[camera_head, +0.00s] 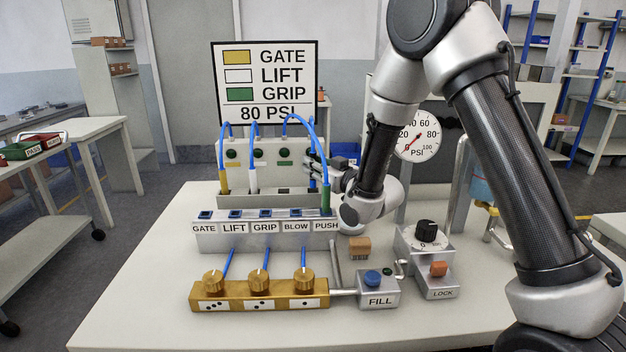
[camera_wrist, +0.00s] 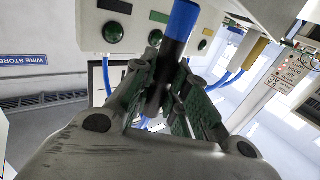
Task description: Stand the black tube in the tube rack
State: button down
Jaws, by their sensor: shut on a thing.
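The black tube (camera_wrist: 168,55) with a blue upper end shows in the wrist view, slightly tilted in that picture. My gripper (camera_wrist: 165,75) is shut on it, one finger on each side. In the head view my gripper (camera_head: 318,166) is in front of the back panel's right part, near the green-ended hose. There the black tube is small and hard to make out. A grey rail (camera_head: 262,202), which seems to be the tube rack, stands behind the labelled block. I cannot tell whether the black tube touches the rail.
The block (camera_head: 265,241) labelled GATE to PUSH stands in front of the rail. A brass manifold (camera_head: 260,295), FILL box (camera_head: 378,290), brown block (camera_head: 360,248) and LOCK box (camera_head: 428,262) stand nearer. A gauge (camera_head: 418,137) is right. The table's front left (camera_head: 135,300) is clear.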

aim_at(313, 187)
jog(key=shift+f, duration=2.1)
jog(key=shift+f, duration=0.15)
jog(key=c, duration=1.4)
grip_release()
